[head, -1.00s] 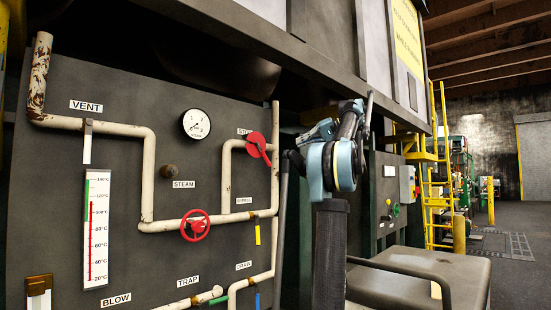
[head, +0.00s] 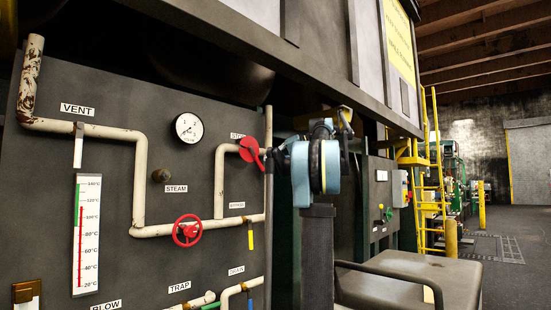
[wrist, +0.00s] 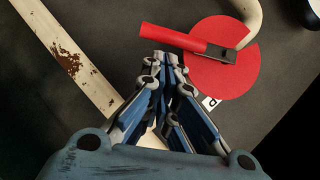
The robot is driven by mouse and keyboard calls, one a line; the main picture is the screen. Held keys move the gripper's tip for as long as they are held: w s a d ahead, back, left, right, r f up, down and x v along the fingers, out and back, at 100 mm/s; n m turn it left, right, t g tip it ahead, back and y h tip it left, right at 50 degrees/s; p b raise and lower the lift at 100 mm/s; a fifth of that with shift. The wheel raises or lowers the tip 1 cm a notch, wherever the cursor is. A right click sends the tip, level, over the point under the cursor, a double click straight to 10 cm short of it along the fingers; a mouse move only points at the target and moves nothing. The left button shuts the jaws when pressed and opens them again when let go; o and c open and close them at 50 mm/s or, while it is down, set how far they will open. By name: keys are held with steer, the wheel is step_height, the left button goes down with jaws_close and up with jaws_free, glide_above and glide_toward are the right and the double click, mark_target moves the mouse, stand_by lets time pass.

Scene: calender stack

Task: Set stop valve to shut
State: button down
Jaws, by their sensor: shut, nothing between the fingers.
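The stop valve (head: 249,150) is a red disc with a red lever, on a pale pipe at the right of the dark panel, under a partly hidden STOP label (head: 238,136). In the wrist view the disc (wrist: 222,62) has a notch at its upper right, and the red lever handle (wrist: 173,38) reaches left from the pivot, past the disc's edge. My gripper (wrist: 165,58) is shut and empty. Its fingertips appear just below the handle, left of the disc; I cannot tell whether they touch. In the head view my arm stands right of the valve, and the fingertips are hard to make out.
A red handwheel (head: 187,231) sits on the pipe below left. A pressure gauge (head: 188,127), a thermometer (head: 87,236) and a yellow lever (head: 250,235) are on the panel. A pale pipe (wrist: 68,58) crosses the wrist view's left. Open floor lies far right.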

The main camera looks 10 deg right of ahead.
steer(key=shift+s+a+f, duration=0.2)
steer(key=shift+a+f, duration=0.1)
steer(key=shift+a, duration=0.1)
steer(key=shift+a, duration=0.1)
steer(key=shift+f, duration=0.2)
